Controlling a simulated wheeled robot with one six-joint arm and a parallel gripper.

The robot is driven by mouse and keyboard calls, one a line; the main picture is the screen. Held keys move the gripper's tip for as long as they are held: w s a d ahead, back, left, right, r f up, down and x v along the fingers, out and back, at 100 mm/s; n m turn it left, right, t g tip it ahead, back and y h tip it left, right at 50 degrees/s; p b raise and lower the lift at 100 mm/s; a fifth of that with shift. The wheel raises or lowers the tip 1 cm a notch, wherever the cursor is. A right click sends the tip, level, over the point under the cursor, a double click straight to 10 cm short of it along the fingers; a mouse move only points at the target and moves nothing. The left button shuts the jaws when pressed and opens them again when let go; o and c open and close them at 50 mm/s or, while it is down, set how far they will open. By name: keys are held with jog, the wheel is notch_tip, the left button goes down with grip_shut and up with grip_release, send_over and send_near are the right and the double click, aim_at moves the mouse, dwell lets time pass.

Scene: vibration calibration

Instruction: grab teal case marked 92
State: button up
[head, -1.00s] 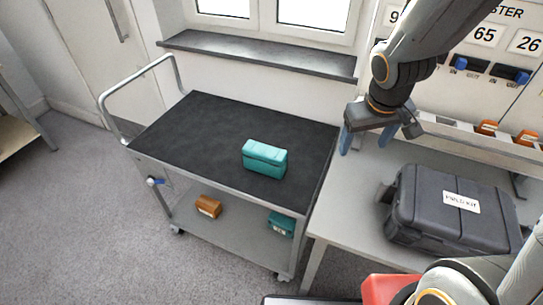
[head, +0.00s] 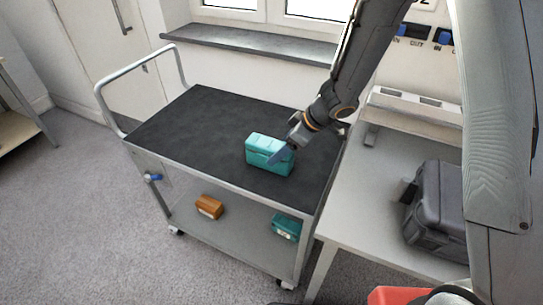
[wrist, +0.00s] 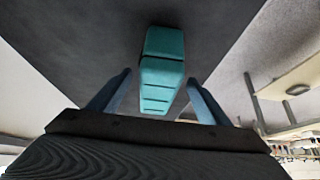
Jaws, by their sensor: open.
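A teal case (head: 262,152) sits on the black top of the cart (head: 205,125). No number can be read on it in these views.
An orange case (head: 209,206) is also on the lower shelf. A grey table (head: 365,215) to the right bears a dark hard case (head: 435,210). The cart's handle (head: 140,75) rises at its left end. Most of the cart top is clear.

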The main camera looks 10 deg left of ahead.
jog(key=x, duration=0.6)
jog(key=shift+w+a+f, duration=0.2)
jog(key=shift+a+f, duration=0.05)
jog(key=shift+a, duration=0.05)
jog(key=c, duration=1.5)
jog(key=shift+r, duration=0.1)
